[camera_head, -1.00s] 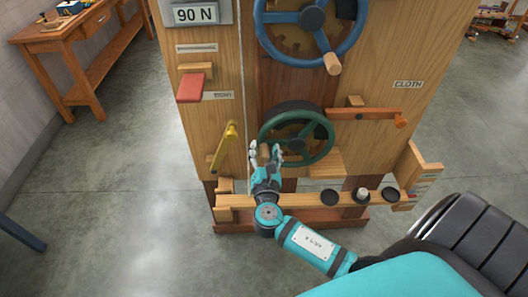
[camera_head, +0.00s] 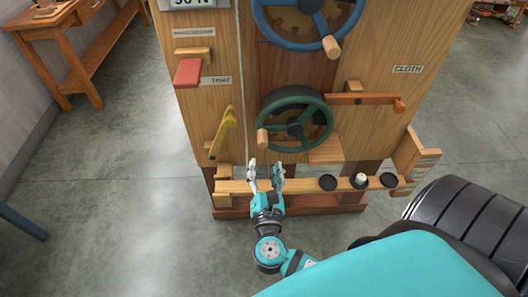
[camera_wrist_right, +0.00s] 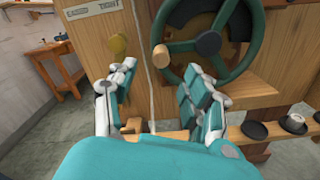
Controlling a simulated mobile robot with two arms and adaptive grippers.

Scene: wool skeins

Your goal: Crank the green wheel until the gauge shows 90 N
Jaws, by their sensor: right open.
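The green wheel (camera_head: 296,92) is on the front of the wooden machine, below a blue wheel. Its wooden crank handle (camera_head: 262,138) is at the wheel's lower left. The gauge (camera_head: 195,3) is cut by the top edge; only the lower part of its reading shows, with an N. My right gripper (camera_head: 266,170) is open and empty, just below the handle and apart from it. In the right wrist view the handle (camera_wrist_right: 161,57) appears beyond the gap between the open fingers (camera_wrist_right: 160,74). My left gripper is not in view.
The blue wheel (camera_head: 308,20) has its own wooden handle. A yellow lever (camera_head: 222,134) is left of the green wheel, an orange lever (camera_head: 365,101) right. A red block (camera_head: 188,72) juts out at upper left. A low ledge (camera_head: 310,187) carries black discs. A cord hangs near my fingers.

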